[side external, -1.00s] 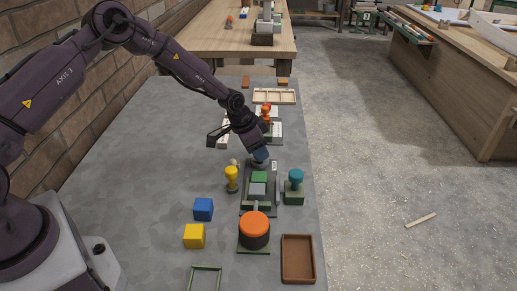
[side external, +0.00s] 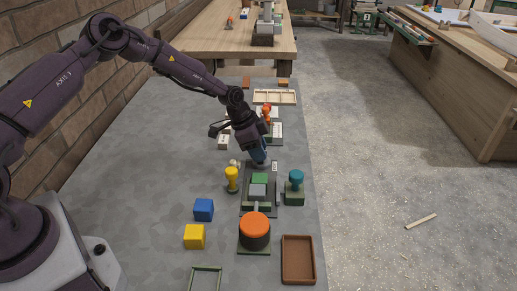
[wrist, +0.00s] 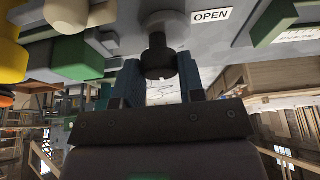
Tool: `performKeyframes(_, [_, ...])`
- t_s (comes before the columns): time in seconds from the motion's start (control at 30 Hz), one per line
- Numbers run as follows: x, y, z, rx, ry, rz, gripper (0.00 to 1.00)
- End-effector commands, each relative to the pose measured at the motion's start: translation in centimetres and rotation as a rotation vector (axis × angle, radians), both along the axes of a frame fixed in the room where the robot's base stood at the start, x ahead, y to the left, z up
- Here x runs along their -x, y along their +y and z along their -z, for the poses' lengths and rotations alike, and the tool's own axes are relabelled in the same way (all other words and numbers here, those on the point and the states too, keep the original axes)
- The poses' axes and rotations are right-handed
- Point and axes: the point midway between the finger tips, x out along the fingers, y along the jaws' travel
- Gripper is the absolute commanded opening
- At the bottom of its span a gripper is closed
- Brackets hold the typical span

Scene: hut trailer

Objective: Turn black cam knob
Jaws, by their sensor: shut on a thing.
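The black cam knob (wrist: 159,60) is between the blue fingers of my gripper (wrist: 158,68) in the wrist view. My gripper is shut on it. In the side view my gripper (side external: 259,158) points down at the far end of a dark fixture plate (side external: 246,198), and its fingers mostly hide the knob there. A white label reading OPEN (wrist: 210,16) lies beside the knob. A green block (side external: 260,179) and a grey block (side external: 257,190) sit on the fixture, nearer the side camera than the knob.
A yellow knobbed piece (side external: 232,178) stands close left of the fixture, and a teal-knobbed piece (side external: 295,186) stands right. An orange-topped cylinder (side external: 254,228), blue cube (side external: 204,209), yellow cube (side external: 194,236) and brown tray (side external: 298,259) are nearer. The table's left side is clear.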

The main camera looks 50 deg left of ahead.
Motion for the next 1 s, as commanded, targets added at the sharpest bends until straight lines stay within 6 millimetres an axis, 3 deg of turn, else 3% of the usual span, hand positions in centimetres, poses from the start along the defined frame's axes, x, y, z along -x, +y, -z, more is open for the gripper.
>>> performKeyframes(0.13, [0.1,0.0,0.1,-0.002,0.002,0.000,0.13])
performKeyframes(0.17, [0.1,0.1,0.1,-0.002,0.002,0.000,0.43])
performKeyframes(0.23, [0.0,0.0,0.1,-0.001,0.001,0.000,0.59])
performKeyframes(0.27, [0.0,0.0,0.1,-0.001,0.001,0.000,0.62])
performKeyframes(0.53, [0.0,0.1,-0.1,-0.001,0.000,-0.001,0.62])
performKeyframes(0.67, [0.3,0.4,-1.1,-0.001,-0.001,-0.001,0.62])
performKeyframes(1.0, [2.3,2.3,-7.7,-0.004,-0.002,-0.003,0.62])
